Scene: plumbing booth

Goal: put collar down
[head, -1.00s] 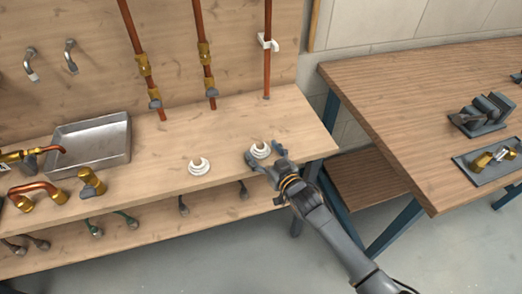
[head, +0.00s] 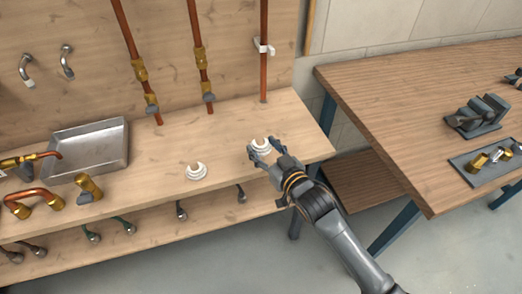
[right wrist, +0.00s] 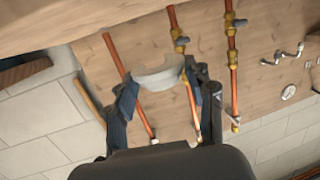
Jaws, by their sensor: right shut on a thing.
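My right gripper (head: 265,154) is over the right part of the wooden bench top (head: 228,143). It is shut on a white C-shaped collar (head: 261,146). In the right wrist view the collar (right wrist: 158,74) sits between the two fingertips. I cannot tell whether it touches the bench top or hangs just above it. A second white collar (head: 196,172) stands on the bench to the left, apart from the gripper. My left gripper is not in view.
A copper pipe with a white clip (head: 263,46) rises behind the held collar. A metal tray (head: 88,148) and brass and copper fittings (head: 88,187) are at the left. A separate table (head: 400,110) is at the right. The bench between the collars is clear.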

